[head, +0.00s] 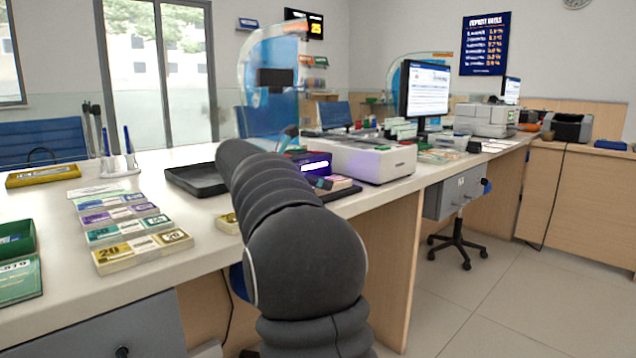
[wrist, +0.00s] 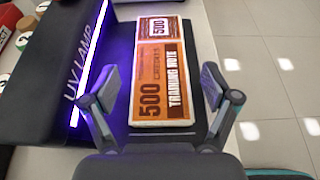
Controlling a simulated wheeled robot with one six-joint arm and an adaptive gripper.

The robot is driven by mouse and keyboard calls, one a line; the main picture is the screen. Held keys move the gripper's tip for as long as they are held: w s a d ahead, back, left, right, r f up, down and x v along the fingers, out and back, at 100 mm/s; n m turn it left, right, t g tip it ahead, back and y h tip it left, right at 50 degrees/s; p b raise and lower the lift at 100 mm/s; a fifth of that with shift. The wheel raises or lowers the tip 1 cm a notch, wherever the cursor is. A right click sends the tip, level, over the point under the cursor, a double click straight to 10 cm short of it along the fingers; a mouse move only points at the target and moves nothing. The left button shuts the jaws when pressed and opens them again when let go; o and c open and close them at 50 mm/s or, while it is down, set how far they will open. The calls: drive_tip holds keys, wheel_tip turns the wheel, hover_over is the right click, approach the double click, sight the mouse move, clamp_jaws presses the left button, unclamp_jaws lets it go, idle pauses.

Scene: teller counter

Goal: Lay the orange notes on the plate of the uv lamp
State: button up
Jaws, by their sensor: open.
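The orange notes (wrist: 160,75), a banded bundle marked 500, lie flat on the dark plate (wrist: 199,48) of the uv lamp (wrist: 58,60) in the wrist view. The lamp's housing stands just left of them, with a glowing violet strip. My gripper (wrist: 161,88) is open, with one finger on each side of the bundle and a visible gap on both sides. In the head view the lamp (head: 312,163) shows its violet light behind my arm, which hides much of the plate and most of my gripper.
Several other note bundles (head: 125,212) lie in a row on the counter at left. An empty black tray (head: 195,181) lies behind my arm. A white machine (head: 372,160) stands right of the lamp. The counter's front edge is close to the plate, with floor beyond.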

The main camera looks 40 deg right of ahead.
drive_tip(key=p+v, duration=0.1)
drive_tip(key=v, duration=0.9)
drive_tip(key=shift+a, duration=0.1)
drive_tip(key=shift+s, duration=0.1)
drive_tip(key=shift+s+a+p, duration=0.25)
drive_tip(key=shift+s+p, duration=0.05)
drive_tip(key=shift+p, duration=0.05)
drive_tip(key=s+a+f+m+t+y+p, duration=0.1)
drive_tip(key=s+a+f+m+y, duration=0.3)
drive_tip(key=s+a+f+m, duration=0.2)
drive_tip(key=s+a+f+m+t+y+p, duration=0.2)
drive_tip(key=s+a+f+m+y, duration=0.3)
drive_tip(key=s+a, duration=0.5)
drive_tip(key=s+a+f+m+t+y+p, duration=0.1)
drive_tip(key=s+a+f+m+y+p, duration=0.1)
drive_tip(key=s+a+f+m+y, duration=0.2)
drive_tip(key=s+a+f+m, duration=0.3)
drive_tip(key=s+a+m, duration=0.1)
drive_tip(key=s, duration=0.4)
drive_tip(key=shift+s+a+f+t, duration=0.3)
drive_tip(key=shift+a, duration=0.25)
